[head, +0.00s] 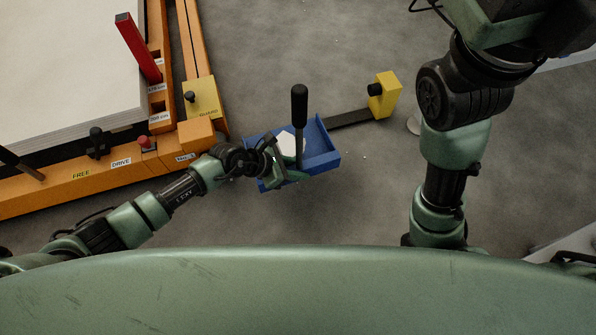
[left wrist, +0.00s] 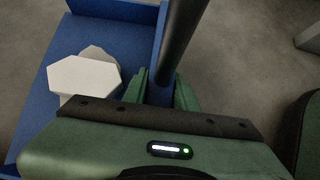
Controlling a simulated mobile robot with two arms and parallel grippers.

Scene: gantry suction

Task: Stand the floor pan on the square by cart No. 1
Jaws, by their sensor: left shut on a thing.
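The floor pan (head: 322,152) is a blue open tray with low walls and a tall upright handle (head: 299,108) with a black grip. My left gripper (head: 293,170) is shut on the lower part of this handle. In the left wrist view, green fingers (left wrist: 160,88) close on the dark post beside the blue pan floor (left wrist: 42,115). A white hexagonal piece (left wrist: 84,77) lies in the pan, on a paler lump. I cannot tell whether the pan touches the floor. Cart No. 1 (head: 72,182) is the orange frame at left. I cannot make out a marked square. My right gripper is out of view.
The cart carries a pale stack (head: 62,60), a red lever (head: 137,48) and a yellow plate (head: 200,98). A dark bar with a yellow block (head: 386,94) lies behind the pan. Grey floor lies clear in front of the pan.

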